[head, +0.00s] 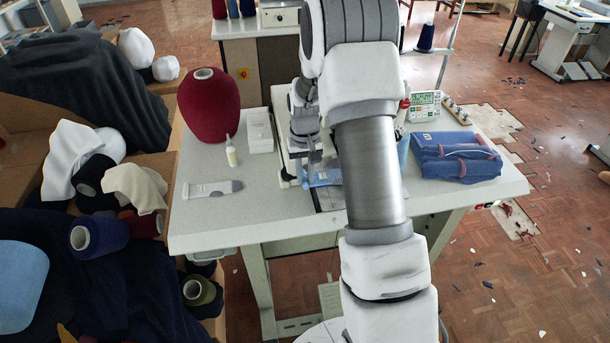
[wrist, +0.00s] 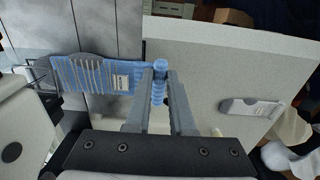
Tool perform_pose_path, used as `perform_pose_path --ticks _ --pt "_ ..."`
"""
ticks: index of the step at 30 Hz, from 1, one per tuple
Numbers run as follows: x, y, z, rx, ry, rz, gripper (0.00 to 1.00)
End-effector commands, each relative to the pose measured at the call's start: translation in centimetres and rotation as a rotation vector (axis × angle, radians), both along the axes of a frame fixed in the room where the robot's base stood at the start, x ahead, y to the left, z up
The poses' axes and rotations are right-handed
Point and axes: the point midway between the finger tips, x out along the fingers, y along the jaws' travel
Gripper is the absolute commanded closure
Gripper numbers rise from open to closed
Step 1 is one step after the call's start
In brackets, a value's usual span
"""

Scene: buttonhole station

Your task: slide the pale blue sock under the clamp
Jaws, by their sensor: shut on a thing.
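The pale blue sock (wrist: 92,75) lies on a grey metal plate in the wrist view, with a white label on it. In the head view the sock (head: 323,178) shows partly beside my arm. My gripper (wrist: 160,72) is shut on the sock's right end, which is bunched between the fingertips. The sock's left end meets a thin dark metal frame (wrist: 37,76), which looks like the clamp; I cannot tell how far the sock is under it. In the head view my gripper (head: 314,157) is at the machine; my arm hides much of the clamp area.
A folded blue bag (head: 455,157) lies at right. The table's front left is clear.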

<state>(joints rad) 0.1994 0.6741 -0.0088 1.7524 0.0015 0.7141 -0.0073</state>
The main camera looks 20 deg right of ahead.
Motion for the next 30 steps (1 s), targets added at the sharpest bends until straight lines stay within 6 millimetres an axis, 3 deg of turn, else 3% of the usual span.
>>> perform_pose_path --ticks 10,11,16,26,30 --pt "0.0 0.0 0.0 0.0 0.0 0.0 1.0" --pt "0.0 0.0 0.0 0.0 0.0 0.0 0.75" --pt "0.0 0.0 0.0 0.0 0.0 0.0 0.45" --pt "0.0 0.0 0.1 0.0 -0.001 0.0 0.44" --pt "0.1 0.0 1.5 0.0 -0.002 0.0 0.44"
